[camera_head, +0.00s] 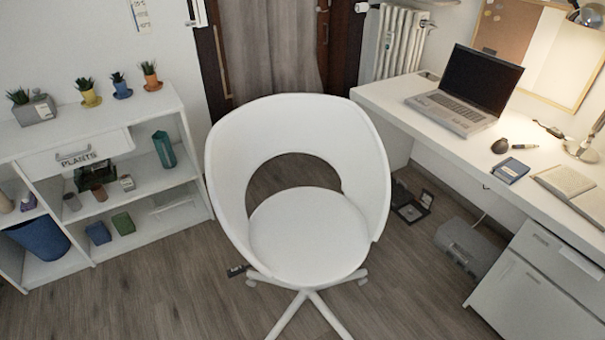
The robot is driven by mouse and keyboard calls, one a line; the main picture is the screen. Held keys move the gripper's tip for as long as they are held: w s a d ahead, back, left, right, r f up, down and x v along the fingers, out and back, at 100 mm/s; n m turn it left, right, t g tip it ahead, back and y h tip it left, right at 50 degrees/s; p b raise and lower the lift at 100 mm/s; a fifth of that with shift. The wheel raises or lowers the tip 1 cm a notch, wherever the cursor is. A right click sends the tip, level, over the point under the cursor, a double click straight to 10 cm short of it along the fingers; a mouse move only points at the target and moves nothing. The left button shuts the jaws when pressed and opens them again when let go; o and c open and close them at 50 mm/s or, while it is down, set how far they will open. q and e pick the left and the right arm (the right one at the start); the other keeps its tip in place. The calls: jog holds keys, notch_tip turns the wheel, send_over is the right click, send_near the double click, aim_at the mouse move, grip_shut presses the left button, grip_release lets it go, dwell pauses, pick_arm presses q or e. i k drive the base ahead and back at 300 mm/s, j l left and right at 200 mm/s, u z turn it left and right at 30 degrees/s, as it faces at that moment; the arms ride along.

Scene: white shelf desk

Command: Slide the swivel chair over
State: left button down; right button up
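A white swivel chair (310,236) stands on the wood floor in the middle of the view. It has a rounded backrest with a large opening, a round seat and a white star base with castors. The seat's open front faces the camera, and part of the base is cut off at the lower edge. Neither of my grippers shows in the head view.
A white shelf (75,277) with potted plants stands left.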

aim_at(305, 293)
jog(key=i+j+z, duration=0.2)
jog(key=j, duration=0.8)
jog(key=i+j+z, duration=0.2)
jog(key=j, duration=0.85)
jog(key=j+z, duration=0.25)
jog(key=j, duration=0.8)
jog(key=i+j+z, duration=0.1)
jog(key=i+j, duration=0.3)
jog(key=i+j+z, duration=0.1)
jog(key=i+j, duration=0.25)
jog(key=j, duration=0.2)
jog(key=i+j, duration=0.35)
jog(key=j, duration=0.15)
jog(key=i+z, duration=0.05)
